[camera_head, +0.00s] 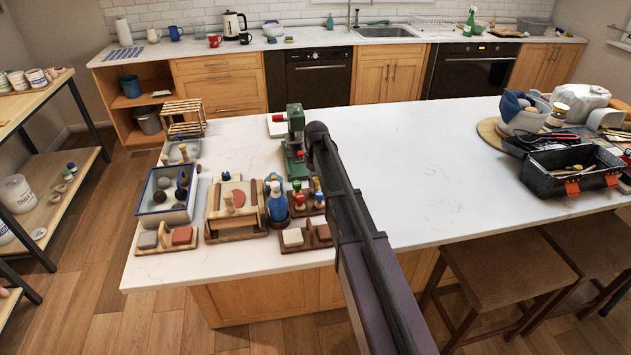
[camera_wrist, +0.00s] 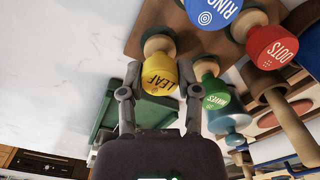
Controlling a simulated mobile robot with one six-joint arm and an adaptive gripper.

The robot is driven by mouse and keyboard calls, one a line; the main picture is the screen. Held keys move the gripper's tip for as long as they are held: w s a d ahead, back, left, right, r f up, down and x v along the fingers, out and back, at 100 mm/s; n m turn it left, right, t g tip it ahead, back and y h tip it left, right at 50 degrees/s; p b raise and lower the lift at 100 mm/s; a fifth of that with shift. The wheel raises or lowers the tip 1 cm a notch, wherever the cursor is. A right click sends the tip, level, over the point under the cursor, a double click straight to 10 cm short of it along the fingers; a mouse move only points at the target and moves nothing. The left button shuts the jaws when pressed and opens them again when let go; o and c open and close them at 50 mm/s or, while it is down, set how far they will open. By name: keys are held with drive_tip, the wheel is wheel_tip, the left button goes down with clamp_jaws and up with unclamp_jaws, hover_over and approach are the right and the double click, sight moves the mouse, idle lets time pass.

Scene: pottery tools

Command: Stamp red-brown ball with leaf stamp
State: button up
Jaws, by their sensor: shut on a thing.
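The yellow leaf stamp (camera_wrist: 161,80) has its label facing the wrist camera. My gripper (camera_wrist: 160,76) is shut on it, with one finger at each side. The stamp's wooden handle (camera_wrist: 158,44) is close to the brown stamp rack (camera_wrist: 200,40); I cannot tell whether it still rests there. In the head view the gripper is hidden behind my arm. The blue-rimmed tray (camera_head: 150,215) at the left holds several balls, one a reddish brown ball (camera_head: 181,194).
A green press (camera_head: 294,140) stands behind the rack. A wooden frame (camera_head: 237,205) and blue bottle (camera_head: 277,204) stand left. The counter's middle right (camera_head: 430,170) is clear.

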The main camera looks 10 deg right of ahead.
drive_tip(key=shift+f+b, duration=0.3)
idle(0.7)
drive_tip(key=o, duration=1.1)
drive_tip(key=shift+r, duration=0.15)
wheel_tip(320, 180, up, 7)
drive_tip(key=p, duration=0.7)
drive_tip(key=shift+r+p, duration=0.1)
drive_tip(key=shift+p, duration=0.2)
drive_tip(key=shift+r+n+p, duration=0.7)
drive_tip(key=shift+n, duration=0.6)
drive_tip(key=shift+r+n+p, duration=0.65)
drive_tip(key=shift+r+n, duration=0.05)
drive_tip(key=shift+n, duration=0.6)
